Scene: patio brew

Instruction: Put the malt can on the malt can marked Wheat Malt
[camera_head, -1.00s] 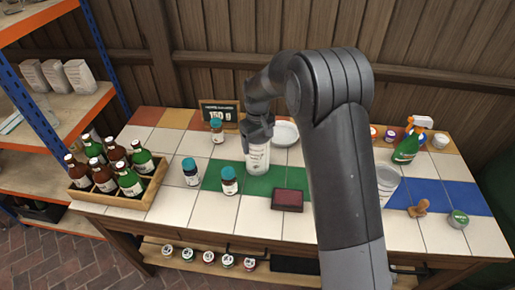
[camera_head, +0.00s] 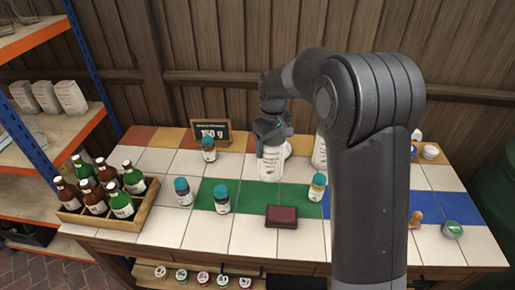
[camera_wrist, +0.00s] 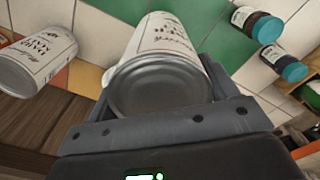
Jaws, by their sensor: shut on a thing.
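My gripper (camera_head: 270,130) is shut on a white malt can (camera_head: 270,165). The can is upright at the back edge of the green tiles; I cannot tell whether it touches them. In the wrist view its grey metal end (camera_wrist: 160,88) faces me between the jaws, and its label is too oblique to read. A second white can (camera_head: 319,152) stands to the right of the held can, partly hidden by my arm. In the wrist view a white can with dark print (camera_wrist: 38,60) lies to the left, apart from my gripper. I cannot make out Wheat Malt on either label.
Teal-lidded jars (camera_head: 222,200) stand around the green tiles, one (camera_head: 317,187) close to my arm. A dark red pad (camera_head: 281,217) lies in front. A wooden crate of bottles (camera_head: 140,210) is at the left. A small sign (camera_head: 211,131) stands behind. A stamp and green tin are right.

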